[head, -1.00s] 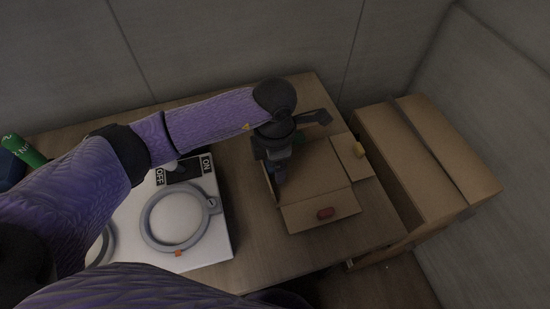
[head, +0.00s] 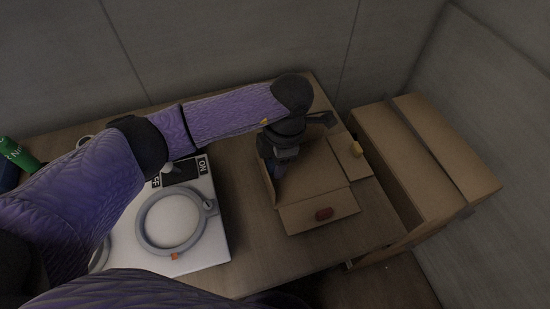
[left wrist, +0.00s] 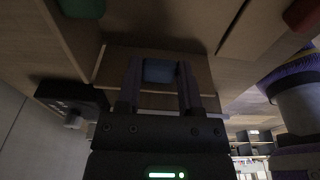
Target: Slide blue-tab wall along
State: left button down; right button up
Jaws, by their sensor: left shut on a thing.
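A low open cardboard box (head: 312,168) lies on the wooden table, its walls carrying coloured tabs. My left gripper (head: 277,172) reaches down at the box's left side. In the left wrist view its fingers (left wrist: 160,85) are shut on the blue tab (left wrist: 160,71) of a cardboard wall (left wrist: 115,65). The blue tab is hidden by the gripper in the head view. The green tab (left wrist: 82,8) shows in the left wrist view. My right gripper is out of view.
A white panel (head: 212,240) with a grey ring (head: 145,222) and an ON/OFF switch (head: 182,172) lies left of the box. A larger cardboard carton (head: 410,170) stands to the right. A green can (head: 18,153) is at the far left. The back wall is close behind the table.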

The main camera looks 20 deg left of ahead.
pick_arm(q)
jog(key=shift+c, duration=1.2)
grip_release()
notch_tip(320, 180, up, 10)
jog(key=d+p, duration=0.1)
jog(key=p, duration=0.1)
jog(key=shift+w, duration=0.4)
